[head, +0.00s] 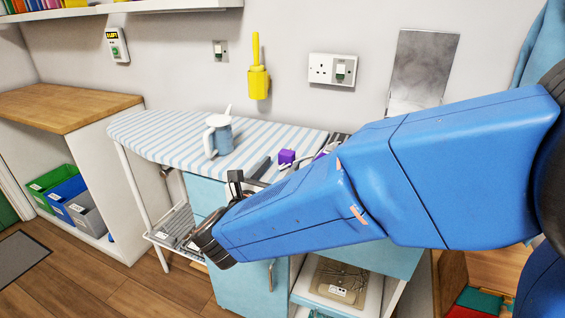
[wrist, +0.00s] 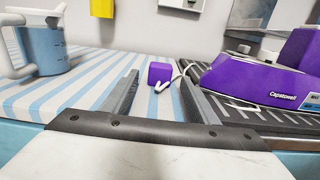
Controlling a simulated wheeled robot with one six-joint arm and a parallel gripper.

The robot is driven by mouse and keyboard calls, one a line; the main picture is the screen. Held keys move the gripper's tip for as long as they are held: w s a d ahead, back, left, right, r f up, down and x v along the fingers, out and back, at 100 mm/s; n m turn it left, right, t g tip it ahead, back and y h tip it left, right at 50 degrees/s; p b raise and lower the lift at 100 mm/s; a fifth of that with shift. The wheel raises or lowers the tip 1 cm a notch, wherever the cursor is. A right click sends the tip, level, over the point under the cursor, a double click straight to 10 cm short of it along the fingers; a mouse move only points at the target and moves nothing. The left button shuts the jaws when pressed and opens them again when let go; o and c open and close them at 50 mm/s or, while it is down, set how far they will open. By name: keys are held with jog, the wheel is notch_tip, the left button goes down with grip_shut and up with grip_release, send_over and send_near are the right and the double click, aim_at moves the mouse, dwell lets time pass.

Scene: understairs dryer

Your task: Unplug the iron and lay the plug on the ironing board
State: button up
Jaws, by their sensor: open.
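A small purple block-shaped plug (head: 286,157) lies on the striped ironing board (head: 180,139). In the wrist view the plug (wrist: 160,72) has a white curved piece at its front, and a thin white cord runs from its right side toward the purple iron (wrist: 255,77). The iron sits on a dark ribbed rest right of the plug; in the head view my arm mostly hides it. My gripper (wrist: 161,84) is open and empty, its fingers low over the board, with the plug just beyond and between the tips. Whether they touch the board I cannot tell.
A blue-and-white jug (head: 219,135) stands on the board to the left. A wall socket (head: 332,69) with a switch is above the board, with nothing in it. A yellow holder (head: 259,82) hangs on the wall. The board between jug and plug is clear.

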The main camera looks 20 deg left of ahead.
jog(key=s+a, duration=0.1)
jog(key=s, duration=1.2)
jog(key=shift+s, duration=0.35)
jog(key=shift+s, duration=0.1)
